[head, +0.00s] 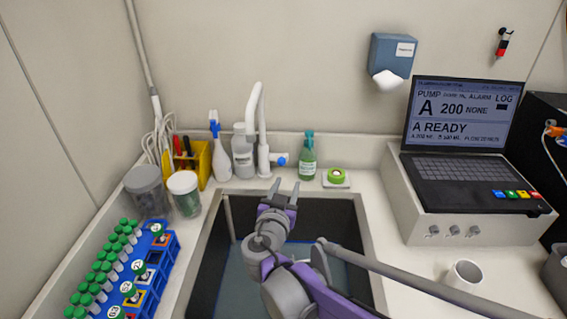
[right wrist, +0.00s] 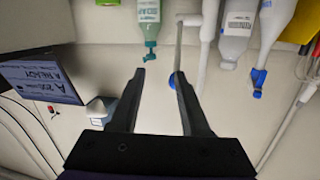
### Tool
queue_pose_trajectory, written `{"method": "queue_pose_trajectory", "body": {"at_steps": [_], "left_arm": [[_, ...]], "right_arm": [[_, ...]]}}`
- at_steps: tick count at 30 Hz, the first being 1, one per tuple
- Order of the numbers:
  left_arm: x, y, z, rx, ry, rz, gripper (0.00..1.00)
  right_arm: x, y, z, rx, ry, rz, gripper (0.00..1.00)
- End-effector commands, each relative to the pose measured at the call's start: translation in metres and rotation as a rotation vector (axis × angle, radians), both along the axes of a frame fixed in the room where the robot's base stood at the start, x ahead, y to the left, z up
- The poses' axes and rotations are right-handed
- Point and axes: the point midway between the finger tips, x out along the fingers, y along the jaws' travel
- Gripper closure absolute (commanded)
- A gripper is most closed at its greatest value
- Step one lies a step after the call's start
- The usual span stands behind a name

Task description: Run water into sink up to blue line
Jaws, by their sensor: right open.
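The white tap (head: 263,130) stands behind the sink (head: 364,235), its spout curving up and over. Its blue handle (head: 281,160) sticks out to the right; it also shows in the right wrist view (right wrist: 173,79). My right gripper (head: 283,187) is open and empty over the back of the sink, just in front of the handle in the picture. In the right wrist view the handle appears close to one fingertip; I cannot tell whether they touch. My left gripper is out of view.
A white bottle (head: 243,155) and a spray bottle (head: 220,155) stand left. A blue tube rack (head: 160,262) is at left, a laptop (head: 462,130) at right.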

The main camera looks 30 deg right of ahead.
Motion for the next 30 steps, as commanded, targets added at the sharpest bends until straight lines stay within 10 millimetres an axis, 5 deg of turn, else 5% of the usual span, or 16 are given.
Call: {"method": "queue_pose_trajectory", "body": {"at_steps": [8,21,30], "left_arm": [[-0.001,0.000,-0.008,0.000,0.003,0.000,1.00],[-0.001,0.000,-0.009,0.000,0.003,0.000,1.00],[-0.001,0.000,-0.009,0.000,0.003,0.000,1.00]], "right_arm": [[0.030,0.010,0.013,-0.013,-0.139,0.046,0.54],[0.089,-0.037,0.013,-0.013,-0.138,0.043,0.54],[0.110,-0.053,0.013,-0.013,-0.138,0.045,0.54]]}}
